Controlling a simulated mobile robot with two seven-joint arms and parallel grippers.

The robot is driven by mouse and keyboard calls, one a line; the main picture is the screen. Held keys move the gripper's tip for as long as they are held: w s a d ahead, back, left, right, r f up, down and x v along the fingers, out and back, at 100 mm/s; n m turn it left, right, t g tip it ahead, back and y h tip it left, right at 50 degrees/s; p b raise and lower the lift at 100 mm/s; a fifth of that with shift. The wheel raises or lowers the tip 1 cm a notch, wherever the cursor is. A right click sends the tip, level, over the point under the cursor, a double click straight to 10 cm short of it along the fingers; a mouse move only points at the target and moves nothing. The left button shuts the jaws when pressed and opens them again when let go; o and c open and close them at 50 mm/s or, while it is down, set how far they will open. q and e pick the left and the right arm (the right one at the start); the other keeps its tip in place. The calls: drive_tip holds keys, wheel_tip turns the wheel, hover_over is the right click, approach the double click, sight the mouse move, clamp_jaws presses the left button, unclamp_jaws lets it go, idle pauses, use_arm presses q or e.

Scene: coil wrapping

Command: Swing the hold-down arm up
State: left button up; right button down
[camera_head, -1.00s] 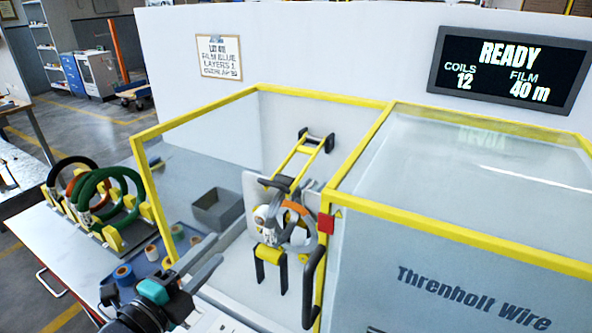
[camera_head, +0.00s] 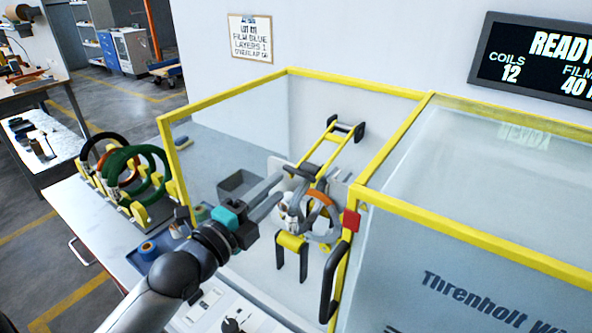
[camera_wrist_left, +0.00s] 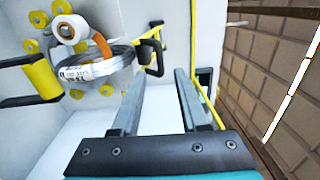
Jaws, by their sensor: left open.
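The hold-down arm (camera_head: 325,147) is a pair of yellow rails between a black mount on the back panel and a black end piece. It is lowered, with its black end just above the coil (camera_head: 318,222). The coil, grey with an orange part, sits in the wrapping head; it also shows in the left wrist view (camera_wrist_left: 98,70). My left gripper (camera_head: 277,191) is open and empty, reaching in left of the coil. In the left wrist view its fingers (camera_wrist_left: 160,77) point toward the arm's black end (camera_wrist_left: 150,55), apparently without holding it. My right gripper is out of view.
A yellow-edged guard (camera_head: 230,96) surrounds the station, with a clear hood (camera_head: 480,170) at right. A black handle (camera_head: 333,283) and a yellow roller on black legs (camera_head: 292,241) stand near the coil. A grey bin (camera_head: 240,184) lies behind my arm; a coil rack (camera_head: 130,190) stands left.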

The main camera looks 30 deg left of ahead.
sight(296, 172)
use_arm(q)
drive_tip(key=shift+w+d+r, duration=0.1)
drive_tip(key=shift+w+d, duration=0.1)
drive_tip(key=shift+w, duration=1.1)
drive_tip(key=shift+w+d+f, duration=0.1)
drive_tip(key=shift+w+d, duration=0.05)
drive_tip(key=shift+w, duration=1.1)
drive_tip(key=shift+w+d+r, duration=0.1)
drive_tip(key=shift+w+d, duration=0.1)
drive_tip(key=shift+w, duration=1.1)
drive_tip(key=shift+c, duration=0.3)
clamp_jaws()
